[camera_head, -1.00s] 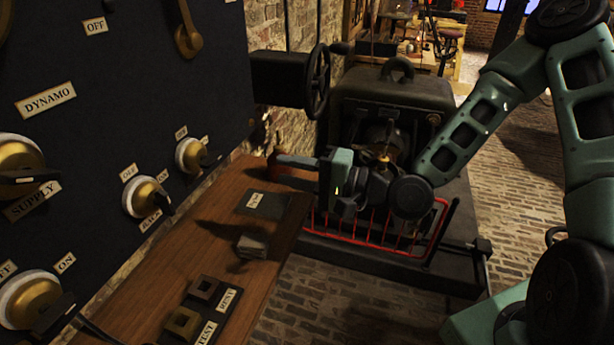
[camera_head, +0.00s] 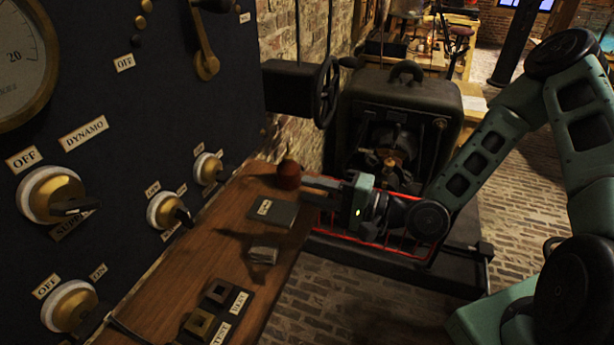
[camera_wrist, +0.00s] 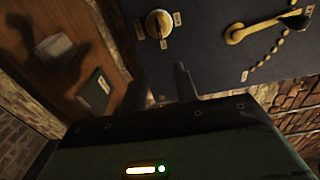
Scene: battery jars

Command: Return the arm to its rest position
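My arm (camera_head: 480,160) reaches in from the right of the head view, bent at its joints. My gripper (camera_head: 305,190) is at the bench's far right edge with its fingers pointing left. Its two fingers stand apart; in the wrist view my gripper (camera_wrist: 162,75) shows a gap with nothing held between the fingers. A reddish-brown rounded object (camera_head: 288,175) stands on the bench just beyond the fingertips; the head view does not settle whether they touch.
The wooden bench (camera_head: 190,262) carries a dark labelled plate (camera_head: 272,211), a small grey block (camera_head: 263,250) and square holders (camera_head: 200,323). The dark switch panel (camera_head: 120,95) rises at left. A machine with a red guard (camera_head: 400,253) stands behind my gripper. Brick floor (camera_head: 335,315) is open in front.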

